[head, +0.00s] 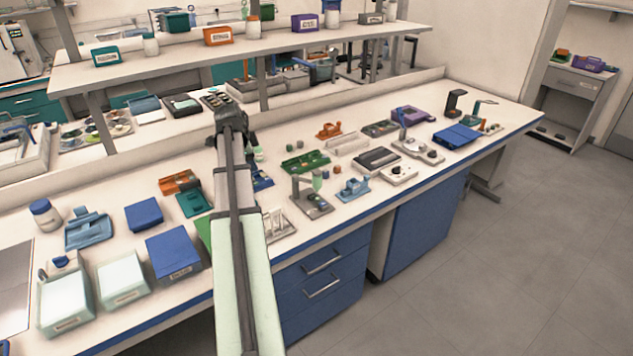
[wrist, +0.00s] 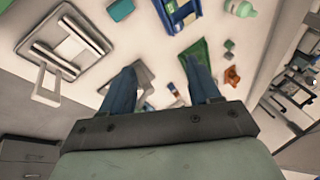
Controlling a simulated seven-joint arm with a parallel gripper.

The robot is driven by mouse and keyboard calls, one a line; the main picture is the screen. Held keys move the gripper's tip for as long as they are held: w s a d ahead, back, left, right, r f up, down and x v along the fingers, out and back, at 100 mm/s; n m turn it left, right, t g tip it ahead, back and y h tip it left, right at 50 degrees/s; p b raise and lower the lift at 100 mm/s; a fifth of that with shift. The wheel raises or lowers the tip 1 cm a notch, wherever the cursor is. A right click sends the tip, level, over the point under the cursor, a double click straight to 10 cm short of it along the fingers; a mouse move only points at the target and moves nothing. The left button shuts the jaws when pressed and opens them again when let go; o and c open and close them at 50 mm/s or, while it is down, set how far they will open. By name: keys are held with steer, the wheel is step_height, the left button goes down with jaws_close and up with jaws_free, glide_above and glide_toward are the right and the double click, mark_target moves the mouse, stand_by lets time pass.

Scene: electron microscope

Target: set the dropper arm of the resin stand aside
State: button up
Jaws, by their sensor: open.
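The likely resin stand (head: 311,204) is a grey base with an upright post on the bench in the head view, right of my arm. A green dropper-like part (head: 317,180) is held beside the post, above the base. My gripper (wrist: 160,85) shows in the wrist view as two blue fingers spread apart, with nothing gripped between them. A grey plate (wrist: 146,76) shows beyond and between the fingers, partly covered by the left one; I cannot tell whether it is the stand. In the head view my gripper is hidden behind my arm.
A green tray (head: 305,162) lies behind the stand, and a light-blue device (head: 352,188) stands to its right. A slotted white rack (head: 277,224) is at its left front. A shelf (head: 180,62) runs above the back.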

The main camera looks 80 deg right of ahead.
steer(key=m+g+y, duration=0.2)
glide_toward(317, 180)
steer(key=w, duration=0.2)
steer(key=s+f+m+y, duration=0.1)
steer(key=s+f, duration=0.1)
steer(key=s, duration=0.7)
steer(key=f+t+y, duration=0.1)
steer(key=f+t, duration=0.2)
steer(key=s+d+f+m+t+y, duration=0.1)
steer(key=f+t, duration=0.2)
steer(key=s+f+t+y, duration=0.1)
steer(key=f+t, duration=0.2)
steer(key=t, duration=0.1)
steer(key=shift+s+d+f+m+y, duration=0.2)
steer(key=shift+d+f+m+y, duration=0.1)
steer(key=t, duration=0.2)
steer(key=d+t, duration=0.1)
steer(key=shift+s+f, duration=0.2)
steer(key=shift+s, duration=0.1)
steer(key=s+d+r+t+h, duration=0.1)
steer(key=s+d+t, duration=0.1)
steer(key=s+t, duration=0.4)
steer(key=shift+m+t, duration=0.4)
steer(key=shift+t, duration=0.2)
steer(key=w, duration=1.4)
steer(key=shift+w, duration=0.25)
steer(key=shift+c, duration=0.2)
